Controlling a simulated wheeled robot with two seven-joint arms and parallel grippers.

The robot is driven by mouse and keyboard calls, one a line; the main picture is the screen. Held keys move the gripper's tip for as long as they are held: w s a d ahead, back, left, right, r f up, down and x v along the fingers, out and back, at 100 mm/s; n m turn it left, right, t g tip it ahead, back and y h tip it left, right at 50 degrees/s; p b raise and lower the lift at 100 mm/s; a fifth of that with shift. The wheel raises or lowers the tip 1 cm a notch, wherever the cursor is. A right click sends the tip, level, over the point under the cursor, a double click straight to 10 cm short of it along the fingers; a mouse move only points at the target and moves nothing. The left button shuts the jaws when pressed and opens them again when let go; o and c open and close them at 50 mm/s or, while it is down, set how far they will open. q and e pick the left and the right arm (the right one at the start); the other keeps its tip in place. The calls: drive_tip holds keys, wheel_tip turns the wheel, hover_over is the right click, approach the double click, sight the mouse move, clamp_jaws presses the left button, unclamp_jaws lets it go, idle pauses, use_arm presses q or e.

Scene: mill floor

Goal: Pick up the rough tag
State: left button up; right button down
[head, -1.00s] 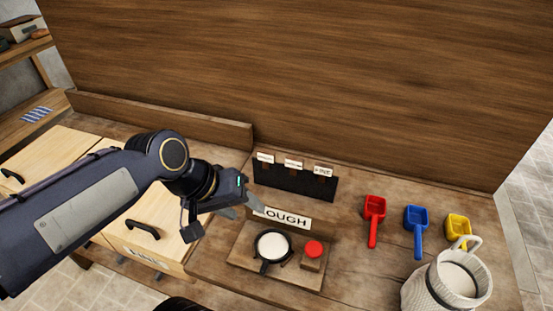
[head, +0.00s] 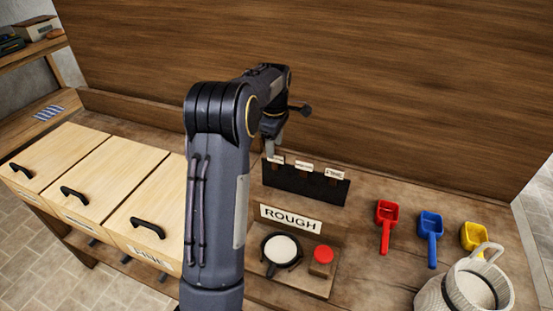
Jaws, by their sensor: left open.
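A black rack (head: 300,190) stands on the bench against the back panel and holds three small white tags along its top: a left tag (head: 275,160), a middle tag (head: 304,167) and a right tag (head: 335,174). Their lettering is too small to read surely, so I cannot tell which is the rough tag. My left gripper (head: 273,149) is open, pointing down just above or at the left tag, and its forearm partly hides it. Whether the fingers touch the tag I cannot tell. My right gripper is not in view.
A larger ROUGH sign (head: 290,218) stands behind a round black-rimmed pan (head: 281,250) and a red button (head: 323,254). Red (head: 386,225), blue (head: 431,238) and yellow (head: 474,237) scoops and a white woven jug (head: 465,292) are right. Wooden drawers (head: 90,180) are left.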

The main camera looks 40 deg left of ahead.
sight(276, 153)
use_arm(q)
drive_tip(key=f, duration=0.5)
drive_tip(key=shift+d+p, duration=0.3)
drive_tip(key=shift+d, duration=0.05)
drive_tip(key=c, duration=1.1)
drive_tip(key=shift+o, duration=0.2)
drive_tip(key=shift+r, duration=0.1)
